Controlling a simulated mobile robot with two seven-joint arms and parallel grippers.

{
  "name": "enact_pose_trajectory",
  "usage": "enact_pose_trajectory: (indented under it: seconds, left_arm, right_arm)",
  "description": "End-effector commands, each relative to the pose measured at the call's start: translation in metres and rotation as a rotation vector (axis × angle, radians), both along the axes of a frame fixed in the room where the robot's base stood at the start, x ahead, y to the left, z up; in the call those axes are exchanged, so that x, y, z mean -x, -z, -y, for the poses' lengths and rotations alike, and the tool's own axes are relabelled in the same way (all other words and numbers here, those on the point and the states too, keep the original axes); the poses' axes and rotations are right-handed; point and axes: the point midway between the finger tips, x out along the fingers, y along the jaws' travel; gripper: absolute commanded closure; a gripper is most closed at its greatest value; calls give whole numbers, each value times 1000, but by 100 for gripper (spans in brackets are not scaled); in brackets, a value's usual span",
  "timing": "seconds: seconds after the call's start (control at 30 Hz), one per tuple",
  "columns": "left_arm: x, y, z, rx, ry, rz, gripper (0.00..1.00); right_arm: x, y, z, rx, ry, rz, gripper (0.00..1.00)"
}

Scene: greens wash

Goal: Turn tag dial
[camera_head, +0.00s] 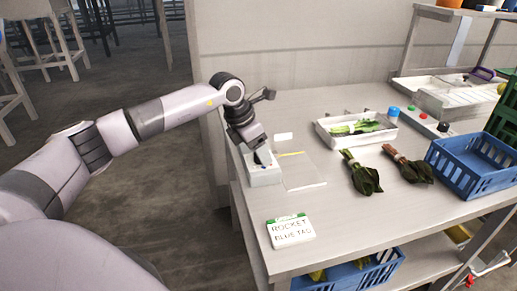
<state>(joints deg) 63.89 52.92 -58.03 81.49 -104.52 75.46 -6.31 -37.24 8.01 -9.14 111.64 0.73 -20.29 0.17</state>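A small white box (265,178) stands near the left edge of the steel table, and it seems to be the tag unit. My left gripper (262,158) points down at its top. The fingers touch or nearly touch a dark part there, likely the dial. The gripper hides most of that part, so I cannot tell the dial's setting or whether the fingers are shut on it. A card (291,231) at the table's front reads "ROCKET BLUE TAG". My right gripper is out of view.
A pale board (303,174) lies right of the box. A white tray (340,143) holds greens. Two dark leafy bunches (363,176) (408,165) lie near a blue crate (470,168). A panel with coloured knobs (424,121) is behind. The table's front middle (370,220) is clear.

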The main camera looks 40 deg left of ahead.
Motion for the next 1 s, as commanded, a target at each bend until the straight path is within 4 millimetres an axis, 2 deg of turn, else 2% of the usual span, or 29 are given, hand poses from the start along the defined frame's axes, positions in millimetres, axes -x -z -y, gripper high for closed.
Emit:
enact_pose_trajectory:
  seconds: [0.03,0.13,0.17,0.57,1.0]
  left_arm:
    - [0,0,0,0,0,0,56]
    - [0,0,0,0,0,0,89]
    - [0,0,0,0,0,0,93]
    - [0,-1,1,0,-66,1,93]
    - [1,0,3,0,-403,1,93]
  right_arm:
    - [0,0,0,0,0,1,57]
    - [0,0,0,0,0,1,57]
    - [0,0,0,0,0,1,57]
    - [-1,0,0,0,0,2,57]
    - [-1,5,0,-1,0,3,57]
